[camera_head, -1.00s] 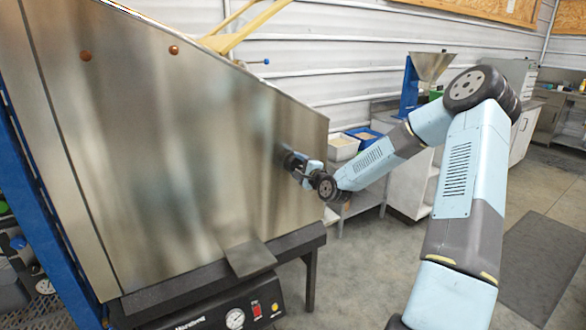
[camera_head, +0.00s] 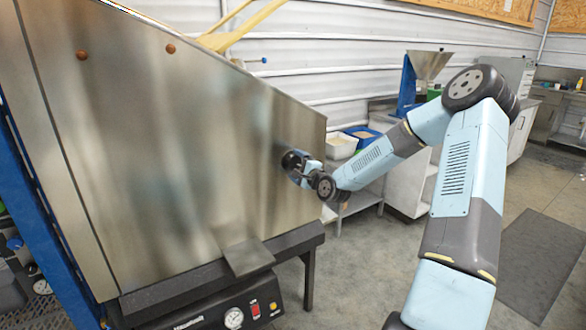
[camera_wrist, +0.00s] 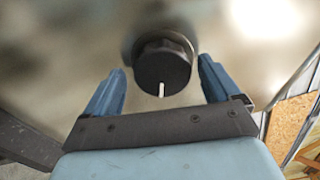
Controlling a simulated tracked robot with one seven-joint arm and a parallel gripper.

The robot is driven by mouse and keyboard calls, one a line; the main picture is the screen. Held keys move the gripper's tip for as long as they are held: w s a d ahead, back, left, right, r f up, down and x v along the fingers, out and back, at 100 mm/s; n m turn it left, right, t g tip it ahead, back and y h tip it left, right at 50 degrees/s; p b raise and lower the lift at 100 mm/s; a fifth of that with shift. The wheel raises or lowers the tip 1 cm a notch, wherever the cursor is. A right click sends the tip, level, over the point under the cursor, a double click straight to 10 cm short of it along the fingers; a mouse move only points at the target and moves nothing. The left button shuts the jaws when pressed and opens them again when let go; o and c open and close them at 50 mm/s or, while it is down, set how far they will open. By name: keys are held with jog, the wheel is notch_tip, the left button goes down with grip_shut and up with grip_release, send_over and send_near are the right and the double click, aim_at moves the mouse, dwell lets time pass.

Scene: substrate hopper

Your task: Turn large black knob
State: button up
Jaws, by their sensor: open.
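The large black knob (camera_wrist: 163,66) sits on the metal panel in the wrist view, with a white pointer line facing the bottom of the picture. My gripper (camera_wrist: 163,80) is open, with one blue finger on each side of the knob. A gap shows between each finger and the knob, so I see no contact. In the head view, my gripper (camera_head: 303,172) is at the right part of the hopper's metal side (camera_head: 190,150). There the knob (camera_head: 291,160) is partly hidden by my gripper.
Below the hopper are a gauge (camera_head: 234,318), a red switch (camera_head: 255,310) and a yellow button (camera_head: 274,309). A metal flap (camera_head: 247,257) juts from the hopper's lower edge. A white bin (camera_head: 341,146) stands behind my arm. The floor to the right is clear.

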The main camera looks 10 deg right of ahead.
jog(key=v, duration=1.3)
jog(key=shift+s, duration=0.25)
jog(key=s+a+f+n+g+h, duration=0.1)
jog(key=s+a+f+n+g, duration=0.15)
jog(key=n+g, duration=0.3)
jog(key=s+a+r+n+g+h, duration=0.1)
jog(key=s+r+n+g, duration=0.1)
jog(key=s+r+n, duration=0.2)
jog(key=s+a+r+n+g+h, duration=0.1)
jog(key=s+r+n+g+h, duration=0.1)
jog(key=s+r, duration=0.8)
jog(key=s+a+r+n+g+h, duration=0.1)
jog(key=s+r+n, duration=0.4)
jog(key=s, duration=1.4)
notch_tip(320, 180, up, 2)
jog(key=shift+a+r+n+g+h, duration=0.25)
jog(key=shift+n+g+h, duration=0.1)
jog(key=shift+g, duration=0.2)
